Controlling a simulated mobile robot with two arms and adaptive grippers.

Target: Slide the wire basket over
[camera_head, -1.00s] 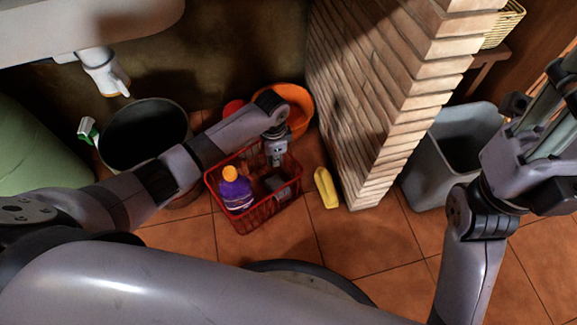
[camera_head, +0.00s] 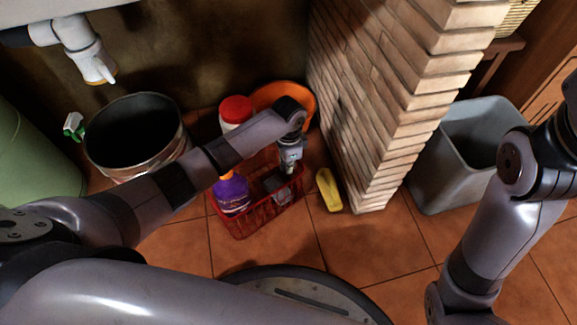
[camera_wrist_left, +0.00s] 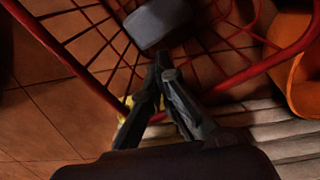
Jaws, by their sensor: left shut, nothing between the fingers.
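The red wire basket (camera_head: 240,228) stands on the tiled floor left of the brick pillar. It holds a purple bottle (camera_head: 231,194) with an orange cap and a grey block-like item (camera_head: 277,186). My left gripper (camera_head: 287,169) reaches down at the basket's right part, its fingers closed and empty. In the left wrist view the fingertips (camera_wrist_left: 163,62) lie over the basket's corner, near the red rim (camera_wrist_left: 245,76) and the grey item (camera_wrist_left: 158,22). I cannot tell whether they touch the wire. My left arm hides the basket's back. My right gripper is out of frame.
A yellow item (camera_head: 328,190) lies between basket and brick pillar (camera_head: 385,120). Behind are an orange tub (camera_head: 300,97) and a red-lidded white container (camera_head: 235,112). A dark pot (camera_head: 140,155) stands left, a grey bin (camera_head: 440,180) right. The front floor is partly clear.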

